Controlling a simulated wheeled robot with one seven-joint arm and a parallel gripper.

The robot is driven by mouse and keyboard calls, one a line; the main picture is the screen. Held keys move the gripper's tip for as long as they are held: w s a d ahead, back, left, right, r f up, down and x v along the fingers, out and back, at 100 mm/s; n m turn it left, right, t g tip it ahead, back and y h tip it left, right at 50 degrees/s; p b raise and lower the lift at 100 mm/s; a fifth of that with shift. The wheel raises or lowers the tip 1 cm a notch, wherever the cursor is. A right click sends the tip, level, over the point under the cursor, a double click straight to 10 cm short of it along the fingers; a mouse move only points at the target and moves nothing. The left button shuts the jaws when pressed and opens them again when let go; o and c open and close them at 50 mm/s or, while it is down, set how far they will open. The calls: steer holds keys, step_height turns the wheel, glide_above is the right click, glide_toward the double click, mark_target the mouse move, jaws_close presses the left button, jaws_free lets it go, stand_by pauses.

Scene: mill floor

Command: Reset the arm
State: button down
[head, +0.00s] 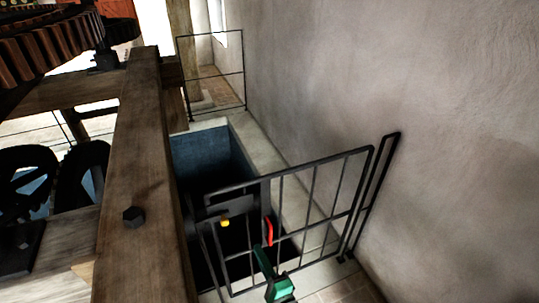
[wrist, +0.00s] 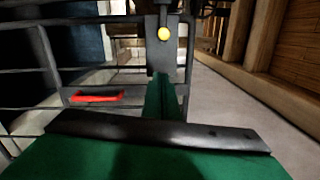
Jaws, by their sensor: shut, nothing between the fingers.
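My green gripper (head: 258,250) shows at the bottom centre of the head view, in front of a black barred gate (head: 318,168). Its fingers are together with nothing between them; in the wrist view the closed green fingers (wrist: 163,92) point straight ahead. A red handle (head: 269,230) on the gate is just above and right of the fingertips in the head view. In the wrist view the red handle (wrist: 97,97) lies left of the fingers, apart from them. A yellow knob (head: 225,223) on a dark plate also shows in the wrist view (wrist: 164,34), above the fingertips.
A deep pit with blue walls (head: 200,155) lies behind the gate. A thick wooden beam (head: 146,180) and dark gears (head: 82,175) fill the left. A plaster wall (head: 430,80) bounds the right. Bare floor (wrist: 225,100) shows right of the fingers in the wrist view.

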steer(key=s+d+f+n+g+h, duration=0.1)
steer(key=s+d+f+n+h, duration=0.15)
steer(key=s, duration=0.35)
steer(key=s+d+f+n+h, duration=0.1)
steer(key=s+f+h, duration=0.1)
steer(key=s+f, duration=0.3)
steer(key=s+d+f+n+g+h, duration=0.1)
steer(key=s+d+f+h, duration=0.15)
steer(key=s, duration=0.45)
steer(key=s+r+n, duration=0.4)
steer(key=s+n, duration=0.1)
steer(key=s, duration=0.3)
steer(key=s+r+n+t+h, duration=0.1)
steer(key=s+r+n, duration=0.3)
steer(key=s, duration=0.4)
steer(key=shift+s+a+r+n+h, duration=0.25)
steer(key=shift+a+r+n+h, duration=0.15)
steer(key=shift+r, duration=0.4)
steer(key=shift+w, duration=0.1)
